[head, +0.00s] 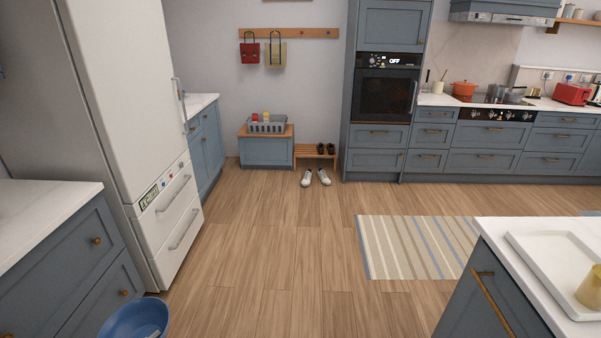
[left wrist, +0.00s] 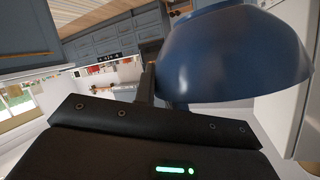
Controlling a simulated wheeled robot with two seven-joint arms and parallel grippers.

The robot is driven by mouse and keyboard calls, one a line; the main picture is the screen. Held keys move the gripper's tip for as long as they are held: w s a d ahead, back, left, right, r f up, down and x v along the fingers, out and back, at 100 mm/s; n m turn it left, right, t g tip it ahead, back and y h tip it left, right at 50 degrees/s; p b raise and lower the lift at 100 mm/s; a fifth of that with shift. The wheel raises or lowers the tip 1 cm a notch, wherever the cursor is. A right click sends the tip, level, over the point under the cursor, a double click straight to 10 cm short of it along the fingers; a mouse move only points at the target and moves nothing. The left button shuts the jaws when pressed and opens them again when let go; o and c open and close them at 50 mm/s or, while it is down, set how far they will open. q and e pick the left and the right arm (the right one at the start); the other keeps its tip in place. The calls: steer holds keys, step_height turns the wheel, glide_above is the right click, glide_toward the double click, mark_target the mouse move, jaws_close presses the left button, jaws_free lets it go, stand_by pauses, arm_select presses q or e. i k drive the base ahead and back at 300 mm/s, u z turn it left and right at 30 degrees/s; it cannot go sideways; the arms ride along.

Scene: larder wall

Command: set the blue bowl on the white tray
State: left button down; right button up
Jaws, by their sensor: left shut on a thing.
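The blue bowl (head: 135,320) shows at the bottom left edge of the head view, partly cut off. In the left wrist view the bowl (left wrist: 235,55) fills the upper right. My left gripper (left wrist: 150,85) is shut on the bowl and holds it up off any surface; its fingers are mostly hidden by the bowl and the wrist. The white tray (head: 532,243) lies on the counter at the lower right of the head view, far from the bowl. A yellow cup-like item (head: 590,287) stands on the tray. My right gripper is in neither view.
A blue-grey cabinet with a white top (head: 40,205) stands at the left beside a white fridge (head: 125,80). The island counter (head: 490,230) bears the tray. Wooden floor (head: 270,260) and a striped rug (head: 415,247) lie clear between them.

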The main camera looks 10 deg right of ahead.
mark_target(558, 257)
steer(key=z, duration=2.85)
steer(key=i, duration=0.1)
